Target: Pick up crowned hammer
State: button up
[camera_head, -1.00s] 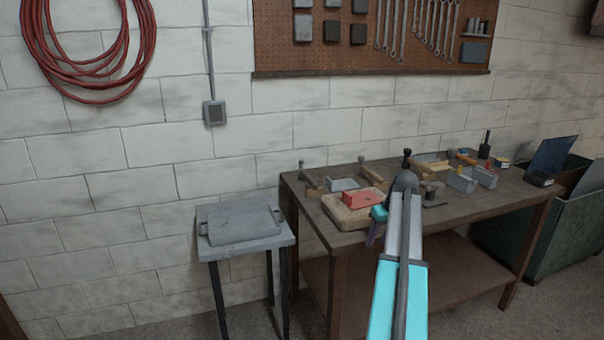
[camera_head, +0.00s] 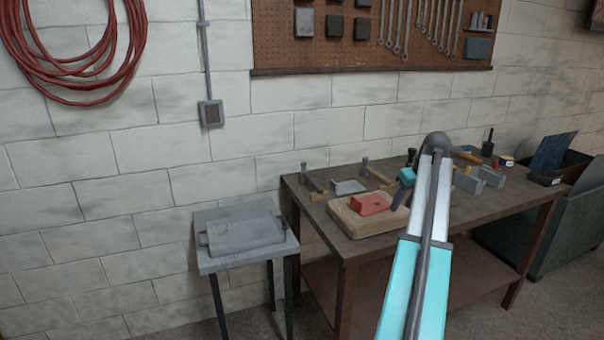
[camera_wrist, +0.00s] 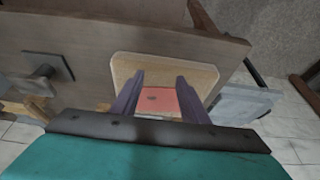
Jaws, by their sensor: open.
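Several hammers with wooden handles and dark metal heads stand on the workbench (camera_head: 375,243). One hammer (camera_head: 312,181) is at the back left and another hammer (camera_head: 374,171) is right of it. A dark head (camera_head: 411,156) shows farther right, partly behind my arm. I cannot tell which is the crowned hammer. My gripper (camera_head: 399,198) is open, with purple fingers, by the right side of a wooden board with a red block. In the wrist view my gripper (camera_wrist: 158,82) points toward the red block (camera_wrist: 158,101), with nothing seen held.
The wooden board (camera_head: 352,222) lies at the bench's front left. A grey block (camera_head: 348,187) sits behind it. More blocks (camera_head: 490,177) and tools crowd the right. A small stand (camera_head: 210,265) with a grey lidded tray (camera_head: 243,231) is left of the bench.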

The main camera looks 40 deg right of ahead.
aim_at(305, 176)
jog(key=i, duration=1.5)
jog(key=u, duration=0.05)
